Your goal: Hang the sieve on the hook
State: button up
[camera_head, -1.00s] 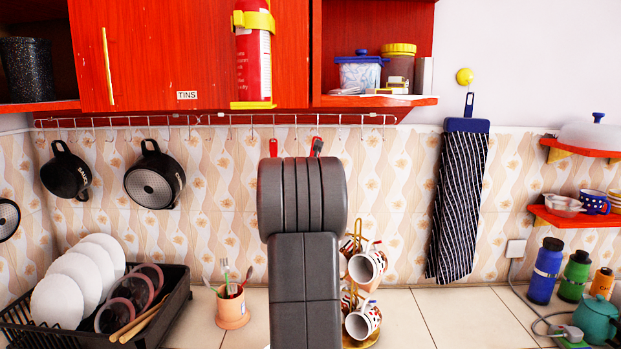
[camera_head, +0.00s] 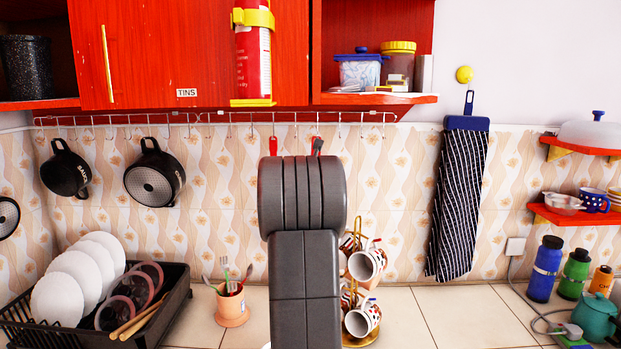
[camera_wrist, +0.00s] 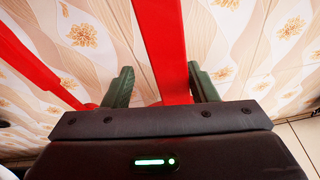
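Two red handle tops show at the hook rail (camera_head: 215,116), a left red handle (camera_head: 273,146) and a right red handle (camera_head: 315,139). What lies below them is hidden behind my arm, so I cannot tell which belongs to the sieve; no sieve bowl shows. In the wrist view, a wide red handle (camera_wrist: 163,45) runs between the two fingers of my gripper (camera_wrist: 161,84). The fingers are apart, with a visible gap on the handle's left side. Another red handle (camera_wrist: 35,62) slants outside the left finger. My gripper is hidden in the head view.
Two black pans, a left pan (camera_head: 66,172) and a right pan (camera_head: 153,180), hang on the left. Several rail hooks are empty. A mug stand (camera_head: 357,280), a cutlery cup (camera_head: 232,307) and a dish rack (camera_head: 178,300) stand below. Red cabinets (camera_head: 180,50) overhang the rail.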

jog(key=shift+s, duration=0.1)
jog(key=b+v, duration=0.1)
jog(key=v, duration=1.2)
jog(key=shift+s+r, duration=0.15)
jog(key=shift+s, duration=0.15)
jog(key=shift+w, duration=0.1)
jog(key=x, duration=1)
jog(key=shift+w, duration=0.3)
